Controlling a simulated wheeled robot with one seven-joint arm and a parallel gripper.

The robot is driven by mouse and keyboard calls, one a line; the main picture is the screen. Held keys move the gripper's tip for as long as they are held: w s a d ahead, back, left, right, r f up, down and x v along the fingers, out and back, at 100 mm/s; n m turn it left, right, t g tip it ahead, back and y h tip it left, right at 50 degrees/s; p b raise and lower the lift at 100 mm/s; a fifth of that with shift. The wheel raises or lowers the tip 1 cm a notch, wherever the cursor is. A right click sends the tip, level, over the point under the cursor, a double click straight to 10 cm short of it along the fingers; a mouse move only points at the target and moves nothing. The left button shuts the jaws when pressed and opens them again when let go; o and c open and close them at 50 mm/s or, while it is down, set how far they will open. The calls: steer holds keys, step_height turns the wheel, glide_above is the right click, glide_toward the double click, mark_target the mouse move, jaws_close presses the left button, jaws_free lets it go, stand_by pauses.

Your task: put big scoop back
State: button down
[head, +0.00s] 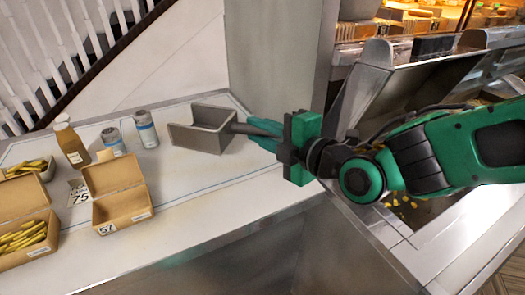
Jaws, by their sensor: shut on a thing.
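The big scoop (203,133) is grey with a boxy open pan and a handle pointing right. It is at the back right of the white counter, its pan on or just above the surface; I cannot tell which. My gripper (258,133) is green and reaches in from the right. It is shut on the scoop's handle, and the fingers hide the handle's end.
On the counter (190,205) stand an empty cardboard box (118,193), boxes of fries (28,235), a brown bottle (70,143) and two shakers (146,129). The metal fryer station (365,85) is at right. The counter's front middle is clear.

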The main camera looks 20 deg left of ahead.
steer(key=w+d+f, duration=0.1)
steer(key=w+f, duration=0.1)
steer(key=w, duration=0.1)
steer(key=w+d+f, duration=0.1)
steer(key=w+f, duration=0.1)
steer(key=w, duration=0.1)
steer(key=w+d+f, duration=0.1)
steer(key=w+f, duration=0.1)
steer(key=w, duration=0.1)
steer(key=shift+w+d+f, duration=0.15)
steer(key=shift+w+d, duration=0.2)
steer(key=shift+d, duration=0.05)
steer(key=shift+f, duration=2.05)
steer(key=c, duration=1.6)
jaws_free()
steer(key=shift+f, duration=0.1)
